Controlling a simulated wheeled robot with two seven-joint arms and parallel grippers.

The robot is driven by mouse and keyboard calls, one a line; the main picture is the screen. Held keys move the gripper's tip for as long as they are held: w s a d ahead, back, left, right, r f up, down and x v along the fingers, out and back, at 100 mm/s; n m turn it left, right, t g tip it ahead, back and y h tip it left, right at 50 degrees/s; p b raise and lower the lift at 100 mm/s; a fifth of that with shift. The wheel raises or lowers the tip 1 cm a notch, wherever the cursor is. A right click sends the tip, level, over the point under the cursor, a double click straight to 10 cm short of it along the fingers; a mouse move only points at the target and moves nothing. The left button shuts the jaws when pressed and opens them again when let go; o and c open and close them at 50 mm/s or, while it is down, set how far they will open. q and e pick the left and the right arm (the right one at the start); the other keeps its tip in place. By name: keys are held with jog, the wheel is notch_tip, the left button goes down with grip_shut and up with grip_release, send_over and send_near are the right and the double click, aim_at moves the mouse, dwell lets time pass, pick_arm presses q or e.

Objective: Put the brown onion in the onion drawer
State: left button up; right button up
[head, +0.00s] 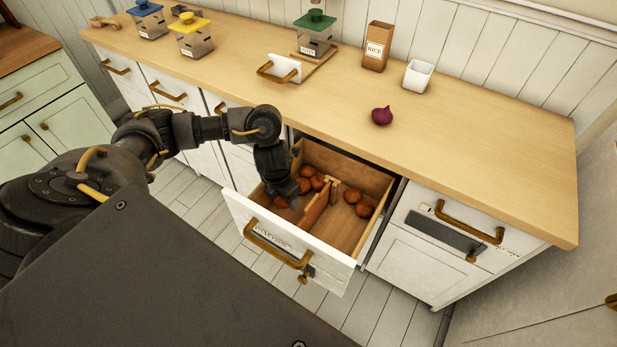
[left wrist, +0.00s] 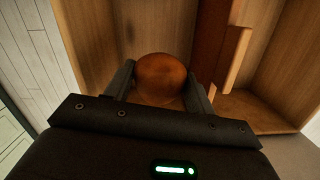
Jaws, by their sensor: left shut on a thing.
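The open drawer (head: 348,171) juts out below the counter, with a wooden divider (head: 316,208) inside; the label on its front is hard to read. My left gripper (head: 284,200) reaches down into the left compartment. In the left wrist view the gripper (left wrist: 160,85) is shut on a brown onion (left wrist: 160,76), with one finger on each side. Drawer walls (left wrist: 95,35) and the divider (left wrist: 208,40) show around it. In the head view the held onion is mostly hidden by the gripper. Other brown onions (head: 309,171) lie in the left compartment. My right gripper is not in view.
More brown onions (head: 364,209) lie right of the divider. A red onion (head: 382,116) sits on the counter (head: 480,165), near a white cup (head: 418,76), a rice box (head: 377,46) and a green-topped canister (head: 314,35). The counter's right side is clear.

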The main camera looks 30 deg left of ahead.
pick_arm(q)
jog(key=shift+a+f, duration=0.15)
jog(key=shift+f, duration=0.15)
jog(key=b, duration=0.2)
send_over(288, 219)
jog(key=f, duration=0.5)
jog(key=shift+s+f, duration=0.15)
jog(key=shift+s, duration=0.05)
jog(key=shift+f, duration=2.2)
jog(key=shift+f+b, duration=0.15)
jog(key=shift+b, duration=0.15)
jog(key=o, duration=1.1)
